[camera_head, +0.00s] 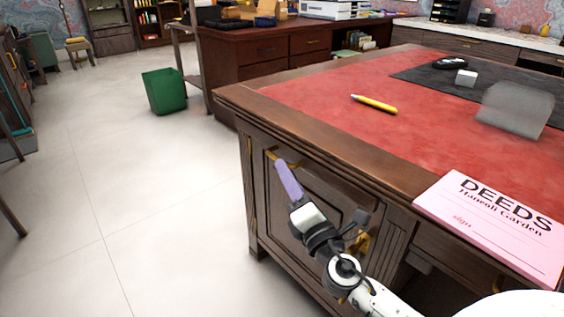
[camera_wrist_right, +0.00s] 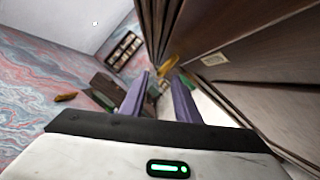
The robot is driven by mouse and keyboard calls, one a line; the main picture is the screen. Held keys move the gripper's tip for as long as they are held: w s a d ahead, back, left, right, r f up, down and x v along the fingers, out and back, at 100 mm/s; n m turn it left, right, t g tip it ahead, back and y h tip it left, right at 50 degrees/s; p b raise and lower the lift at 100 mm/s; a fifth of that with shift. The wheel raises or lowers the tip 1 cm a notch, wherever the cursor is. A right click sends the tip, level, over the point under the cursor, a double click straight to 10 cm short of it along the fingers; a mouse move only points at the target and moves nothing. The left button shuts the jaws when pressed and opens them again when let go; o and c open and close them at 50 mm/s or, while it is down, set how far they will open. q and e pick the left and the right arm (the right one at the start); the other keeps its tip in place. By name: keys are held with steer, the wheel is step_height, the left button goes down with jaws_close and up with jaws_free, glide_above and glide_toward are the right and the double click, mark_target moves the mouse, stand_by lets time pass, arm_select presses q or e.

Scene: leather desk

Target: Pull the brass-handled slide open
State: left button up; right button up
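The wooden desk (camera_head: 330,140) has a red leather top and a panelled front facing me. A brass handle (camera_head: 270,153) sits near the top left of that front, just under the edge. My right gripper (camera_head: 281,164) reaches up to it with its purple fingers, the tips very close to the brass. In the right wrist view the fingers (camera_wrist_right: 163,78) are apart, with the brass handle (camera_wrist_right: 168,65) just beyond and between the tips. I cannot tell whether they touch it. Another brass piece (camera_head: 361,243) shows lower down beside my wrist. My left gripper is not in view.
A pink DEEDS paper (camera_head: 495,222), a yellow pen (camera_head: 374,103), a white cube (camera_head: 466,78) and a grey blurred object (camera_head: 515,108) are on the desk. A green bin (camera_head: 164,91) stands on the floor behind. The floor left of the desk is clear.

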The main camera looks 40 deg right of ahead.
steer(key=shift+x, duration=1.75)
jaws_close()
